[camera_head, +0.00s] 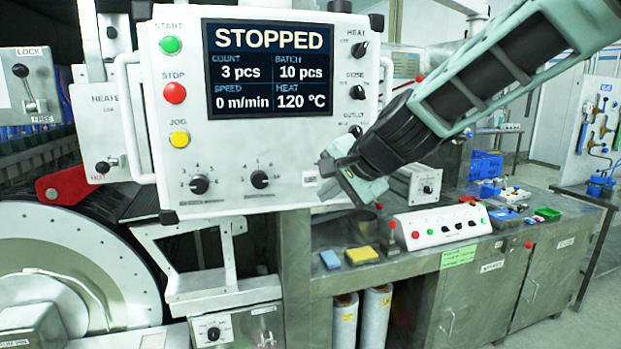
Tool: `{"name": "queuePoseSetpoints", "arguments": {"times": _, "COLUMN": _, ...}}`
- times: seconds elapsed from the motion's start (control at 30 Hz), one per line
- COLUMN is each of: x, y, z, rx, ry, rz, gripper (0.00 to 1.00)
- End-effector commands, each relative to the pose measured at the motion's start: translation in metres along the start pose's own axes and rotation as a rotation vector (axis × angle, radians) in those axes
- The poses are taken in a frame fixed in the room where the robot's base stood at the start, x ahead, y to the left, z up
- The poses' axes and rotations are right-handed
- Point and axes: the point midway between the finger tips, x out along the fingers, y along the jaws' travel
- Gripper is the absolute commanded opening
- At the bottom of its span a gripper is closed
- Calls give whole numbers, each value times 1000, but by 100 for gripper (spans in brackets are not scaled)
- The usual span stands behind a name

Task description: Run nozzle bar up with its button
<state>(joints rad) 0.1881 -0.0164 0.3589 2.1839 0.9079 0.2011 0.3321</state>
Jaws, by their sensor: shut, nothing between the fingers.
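No nozzle bar can be picked out for certain, and no button is legibly marked for it. A white control panel (262,172) hangs at the left centre, with a green START button (170,45), a red STOP button (175,93), a yellow JOG button (180,139) and several black knobs. Its screen (268,70) reads STOPPED, 0 m/min, 120 °C. A sloped white button box (440,224) sits on the bench; its labels are too small to read. My gripper (340,180) is shut and empty, in front of the panel's lower right corner, partly hiding it.
A large white drum (75,245) stands at the lower left, with a red lever (64,185) above it. A blue sponge (330,259) and a yellow one (361,255) lie on the bench. A grey box with a knob (412,184) stands behind the button box. Small trays fill the bench's right side.

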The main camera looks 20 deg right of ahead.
Motion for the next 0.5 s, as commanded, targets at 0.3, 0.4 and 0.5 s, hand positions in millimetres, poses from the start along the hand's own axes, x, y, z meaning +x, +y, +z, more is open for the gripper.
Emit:
{"name": "queuePoseSetpoints", "arguments": {"times": 0.3, "x": 29, "y": -24, "z": -22, "rx": 1, "ry": -2, "rz": 0, "gripper": 0}}
{"name": "queuePoseSetpoints", "arguments": {"times": 0.4, "x": 35, "y": -28, "z": -26, "rx": 0, "ry": -1, "rz": 0, "gripper": 0}}
{"name": "queuePoseSetpoints", "arguments": {"times": 0.5, "x": 40, "y": -30, "z": -29, "rx": 0, "ry": -1, "rz": 0, "gripper": 0}}
